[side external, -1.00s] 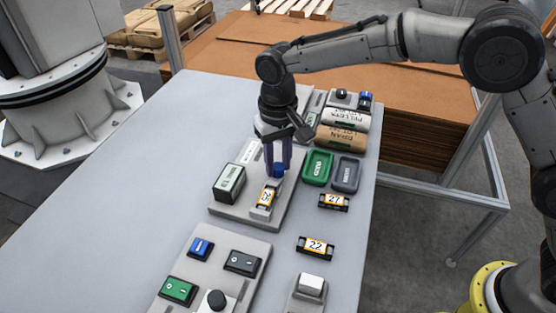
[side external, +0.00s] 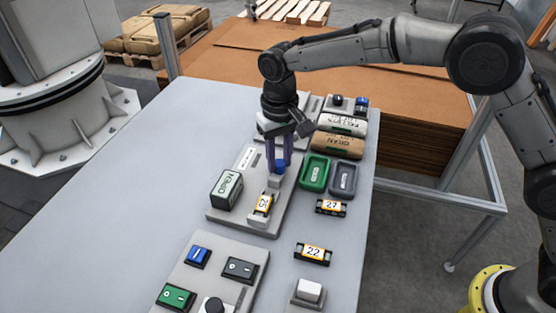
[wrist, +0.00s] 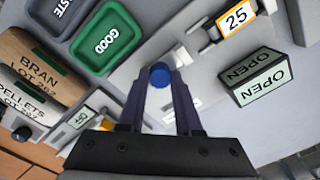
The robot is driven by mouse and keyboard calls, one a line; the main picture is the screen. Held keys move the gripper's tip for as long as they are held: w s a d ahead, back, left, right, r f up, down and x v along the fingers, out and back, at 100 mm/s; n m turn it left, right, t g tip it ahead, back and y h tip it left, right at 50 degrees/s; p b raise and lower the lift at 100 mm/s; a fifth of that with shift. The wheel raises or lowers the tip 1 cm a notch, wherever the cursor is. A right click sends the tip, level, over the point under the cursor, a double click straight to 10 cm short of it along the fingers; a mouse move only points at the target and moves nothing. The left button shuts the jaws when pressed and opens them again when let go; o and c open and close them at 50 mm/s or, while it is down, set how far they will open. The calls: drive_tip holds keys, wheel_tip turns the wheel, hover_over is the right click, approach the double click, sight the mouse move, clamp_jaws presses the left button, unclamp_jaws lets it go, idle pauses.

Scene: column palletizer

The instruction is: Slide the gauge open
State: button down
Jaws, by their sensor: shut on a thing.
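The gauge sits on a grey plate (side external: 224,217) in the middle of the table. It has an orange-edged tag reading 25 (side external: 263,203) and a pale slider with a blue knob (side external: 280,167). The tag (wrist: 237,18) and the knob (wrist: 160,74) also show in the wrist view. A gap separates the slider from the tagged part. My gripper (side external: 279,163) points down and is shut on the blue knob, and its fingers (wrist: 163,82) flank it. A block sign (side external: 226,190) beside the gauge reads OPEN, and it shows in the wrist view (wrist: 258,77).
A green tray (side external: 314,174) and a grey tray (side external: 344,180) stand right of the plate. Tags 27 (side external: 331,207) and 22 (side external: 314,253) lie nearer. A switch panel (side external: 218,267) is at the front. The table's left side is clear.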

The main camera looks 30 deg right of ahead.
sight(280, 161)
drive_tip(key=c, duration=0.6)
unclamp_jaws()
drive_tip(key=shift+w+d, duration=0.15)
drive_tip(key=shift+r, duration=0.1)
wheel_tip(280, 161, up, 14)
drive_tip(key=shift+f, duration=0.15)
